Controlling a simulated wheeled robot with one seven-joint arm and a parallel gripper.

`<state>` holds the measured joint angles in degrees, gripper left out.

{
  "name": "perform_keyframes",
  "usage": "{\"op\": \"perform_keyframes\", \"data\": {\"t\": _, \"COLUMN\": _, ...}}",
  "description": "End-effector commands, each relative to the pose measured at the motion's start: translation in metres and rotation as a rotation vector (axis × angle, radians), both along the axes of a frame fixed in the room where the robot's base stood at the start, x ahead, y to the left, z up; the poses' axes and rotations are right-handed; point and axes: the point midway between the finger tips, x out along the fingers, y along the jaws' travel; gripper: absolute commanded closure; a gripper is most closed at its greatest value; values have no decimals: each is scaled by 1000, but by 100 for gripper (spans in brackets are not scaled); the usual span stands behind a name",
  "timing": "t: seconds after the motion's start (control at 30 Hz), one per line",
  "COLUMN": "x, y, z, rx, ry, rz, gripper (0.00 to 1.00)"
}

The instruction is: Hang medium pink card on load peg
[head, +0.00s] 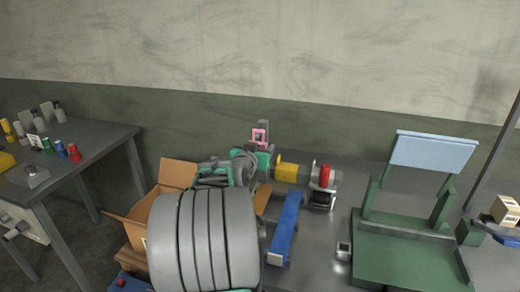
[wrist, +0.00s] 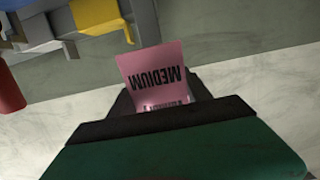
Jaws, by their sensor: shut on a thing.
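The pink card (wrist: 150,68) reads "MEDIUM" upside down in the wrist view. My gripper (wrist: 160,108) is shut on its lower part, and the rest of the card stands out beyond the dark jaws. In the head view the small pink card (head: 259,135) is held up at the end of my gripper (head: 262,148), in front of the back wall. A grey and yellow device (head: 287,172) stands just right of my gripper; its grey and yellow parts (wrist: 90,20) show beyond the card in the wrist view. I cannot make out for certain which part is the load peg.
A red cylinder (head: 325,176) stands right of the yellow part. A blue bar (head: 284,228) lies in front. A green stand with a light-blue panel (head: 433,152) is at right. An open cardboard box (head: 178,174) is at left, before a side table (head: 85,143).

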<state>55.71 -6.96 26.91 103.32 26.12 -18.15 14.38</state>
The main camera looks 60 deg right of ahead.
Motion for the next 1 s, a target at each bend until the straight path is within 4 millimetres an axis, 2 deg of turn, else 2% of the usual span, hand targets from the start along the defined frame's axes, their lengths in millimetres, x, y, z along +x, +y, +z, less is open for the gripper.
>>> {"op": "perform_keyframes", "data": {"t": 0.1, "x": 0, "y": 0, "z": 0, "rx": 0, "ry": 0, "rz": 0, "gripper": 80}}
{"op": "perform_keyframes", "data": {"t": 0.13, "x": 0, "y": 0, "z": 0, "rx": 0, "ry": 0, "rz": 0, "gripper": 42}}
{"op": "perform_keyframes", "data": {"t": 0.4, "x": 0, "y": 0, "z": 0, "rx": 0, "ry": 0, "rz": 0, "gripper": 20}}
{"op": "perform_keyframes", "data": {"t": 0.73, "x": 0, "y": 5, "z": 1, "rx": 0, "ry": 0, "rz": 1, "gripper": 18}}
{"op": "perform_keyframes", "data": {"t": 1.0, "x": -7, "y": 55, "z": 11, "rx": -2, "ry": -1, "rz": 4, "gripper": 18}}
